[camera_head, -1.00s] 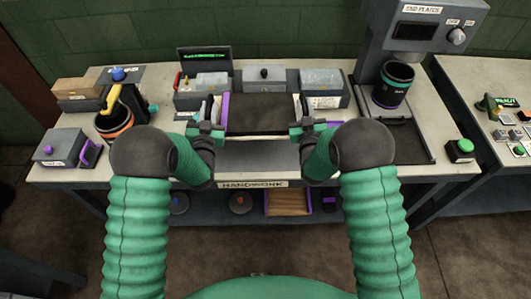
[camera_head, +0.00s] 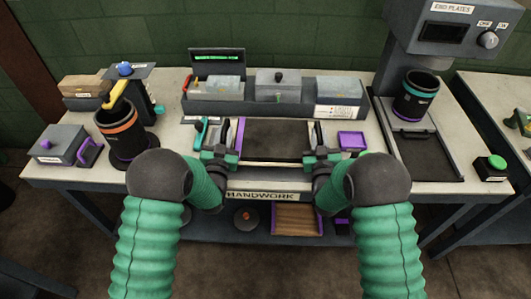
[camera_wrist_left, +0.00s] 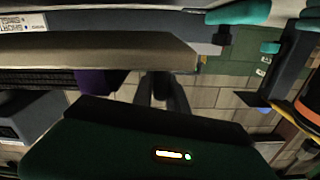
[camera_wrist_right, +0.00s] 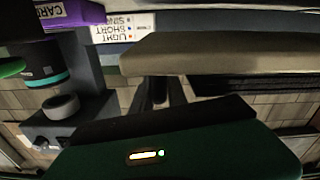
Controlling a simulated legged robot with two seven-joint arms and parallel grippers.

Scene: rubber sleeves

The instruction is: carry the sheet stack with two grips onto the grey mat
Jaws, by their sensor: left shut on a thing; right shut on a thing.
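The sheet stack (camera_head: 275,139) is a dark, flat rectangle with a pale front edge. It lies level between my two grippers near the front of the bench. My left gripper (camera_head: 221,155) is shut on its left side, my right gripper (camera_head: 322,156) on its right side. The stack's pale edge also shows in the left wrist view (camera_wrist_left: 110,50) and the right wrist view (camera_wrist_right: 220,60). A strip of grey mat (camera_head: 268,181) shows in front of and below the stack; the rest is hidden. I cannot tell whether the stack touches it.
A row of grey bins (camera_head: 278,87) stands behind the stack. A purple tray (camera_head: 351,140) lies right of it. A dark cup with an orange band (camera_head: 121,134) stands at the left, and a press with a teal-banded cup (camera_head: 414,98) at the right.

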